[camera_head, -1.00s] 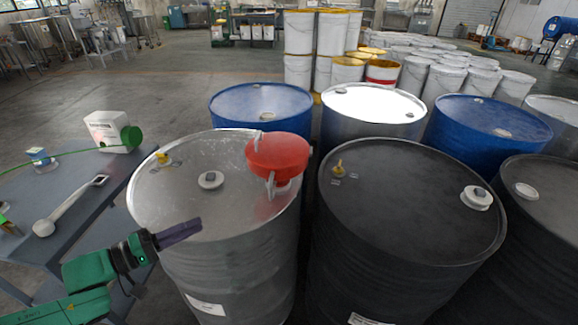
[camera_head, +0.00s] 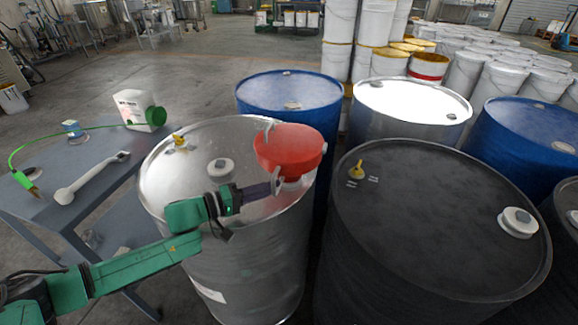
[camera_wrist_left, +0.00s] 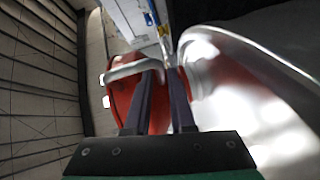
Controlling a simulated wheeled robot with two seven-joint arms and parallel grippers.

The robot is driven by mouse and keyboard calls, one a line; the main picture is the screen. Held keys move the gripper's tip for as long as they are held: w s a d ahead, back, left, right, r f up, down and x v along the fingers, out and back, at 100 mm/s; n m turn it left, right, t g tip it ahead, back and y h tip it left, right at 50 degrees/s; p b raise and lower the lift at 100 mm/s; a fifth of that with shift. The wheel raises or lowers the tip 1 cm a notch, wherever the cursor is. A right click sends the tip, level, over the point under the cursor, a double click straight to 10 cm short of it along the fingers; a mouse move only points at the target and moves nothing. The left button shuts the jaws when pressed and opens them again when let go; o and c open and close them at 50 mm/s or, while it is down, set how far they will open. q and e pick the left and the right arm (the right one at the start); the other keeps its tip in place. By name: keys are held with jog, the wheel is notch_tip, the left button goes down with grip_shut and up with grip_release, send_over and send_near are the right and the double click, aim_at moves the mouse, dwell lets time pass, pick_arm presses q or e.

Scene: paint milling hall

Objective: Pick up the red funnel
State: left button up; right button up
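The red funnel (camera_head: 289,148) sits on top of the silver drum (camera_head: 195,205), by its right edge. Its round red body and a pale handle also show in the left wrist view (camera_wrist_left: 118,95). My left gripper (camera_head: 276,183) has its fingertips at the funnel's front side, close to the pale handle. In the left wrist view the dark fingers (camera_wrist_left: 160,73) stand apart with red showing between them, and the handle's end is at the tips. I cannot tell whether they touch it. My right gripper is not in view.
A black drum (camera_head: 430,225) stands close on the right, with blue drums (camera_head: 290,93) behind.

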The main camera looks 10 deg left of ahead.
pick_arm(q)
jog(key=x, duration=0.3)
jog(key=shift+d, duration=0.1)
grip_shut()
jog(key=shift+r, duration=0.1)
dwell(1.1)
